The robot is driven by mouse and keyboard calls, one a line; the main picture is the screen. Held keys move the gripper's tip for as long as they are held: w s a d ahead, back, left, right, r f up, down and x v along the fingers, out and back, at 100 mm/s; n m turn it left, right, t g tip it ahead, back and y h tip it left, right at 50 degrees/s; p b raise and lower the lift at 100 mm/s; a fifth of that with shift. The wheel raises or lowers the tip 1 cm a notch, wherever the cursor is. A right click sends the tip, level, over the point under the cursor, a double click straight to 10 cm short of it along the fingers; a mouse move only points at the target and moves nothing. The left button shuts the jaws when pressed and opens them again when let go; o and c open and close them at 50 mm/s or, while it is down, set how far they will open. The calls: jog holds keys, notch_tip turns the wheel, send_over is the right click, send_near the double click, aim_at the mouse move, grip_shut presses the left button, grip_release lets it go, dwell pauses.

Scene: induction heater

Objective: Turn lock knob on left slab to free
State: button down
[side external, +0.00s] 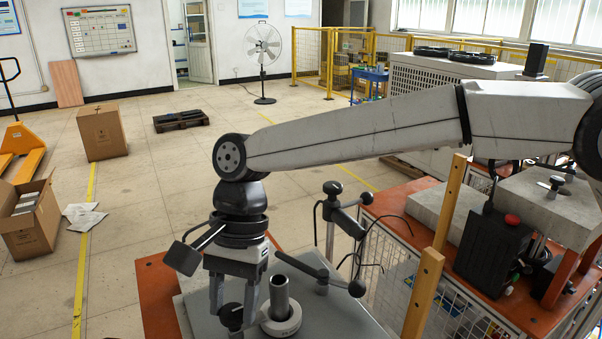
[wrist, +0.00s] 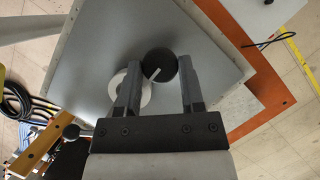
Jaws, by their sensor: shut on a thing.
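The black lock knob (side external: 231,316) stands near the front of the grey left slab (side external: 340,322). In the wrist view the round knob (wrist: 160,62) has a white pointer line slanting to lower left. My gripper (side external: 233,312) points down from above and is shut on the knob, with one finger on each side. In the wrist view my gripper's two fingers (wrist: 160,64) flank the knob. The finger contact is partly hidden. A grey post in a pale ring (side external: 283,324) stands just right of the gripper; the ring (wrist: 121,88) lies partly behind the left finger in the wrist view.
A lever with black ball ends (side external: 318,273) and an upright stand with a clamp (side external: 333,205) rise close to the right of the gripper. Wooden posts (side external: 424,292) and a black box with a red button (side external: 492,245) are farther right. Floor lies left of the bench.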

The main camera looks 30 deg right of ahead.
jog(key=shift+n, duration=0.4)
jog(key=n+h, duration=0.1)
jog(key=n, duration=0.2)
jog(key=shift+a+n+g, duration=0.1)
jog(key=shift+n+g, duration=0.2)
jog(key=shift+g, duration=0.1)
jog(key=n+h, duration=0.2)
jog(key=n, duration=0.2)
jog(key=shift+a+n, duration=0.15)
jog(key=shift+n, duration=0.15)
jog(key=n+h, duration=0.2)
jog(key=n, duration=0.2)
jog(key=shift+a, duration=0.1)
jog(key=n+t+h, duration=0.1)
jog(key=n, duration=0.3)
jog(key=shift+a+n, duration=0.1)
jog(key=shift+n, duration=0.2)
jog(key=shift+h, duration=0.3)
jog(key=shift+c, duration=1.1)
grip_release()
